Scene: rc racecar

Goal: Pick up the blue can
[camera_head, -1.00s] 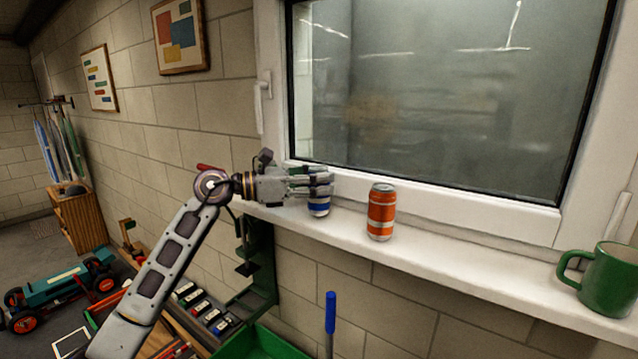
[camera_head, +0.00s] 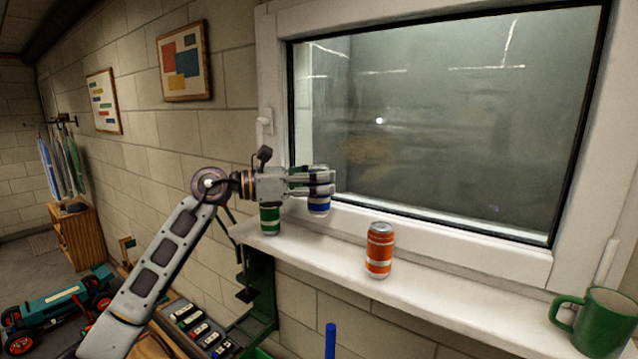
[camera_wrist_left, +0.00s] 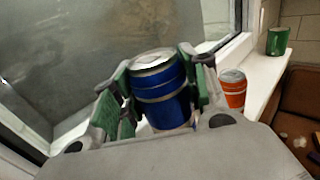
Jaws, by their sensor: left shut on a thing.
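The blue can (camera_head: 319,207) has silver bands and is between the fingers of my left gripper (camera_head: 320,186). The gripper is shut on it and holds it above the white sill, with the can's lower part showing below the fingers. In the left wrist view the blue can (camera_wrist_left: 162,92) stands between the two green-padded fingers of the gripper (camera_wrist_left: 160,90), with its silver top showing. My right gripper is in neither view.
An orange can (camera_head: 380,250) stands on the window sill (camera_head: 440,287) to the right. A green can (camera_head: 270,219) stands on the sill below my left gripper. A green mug (camera_head: 597,320) is at the far right. The window is behind.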

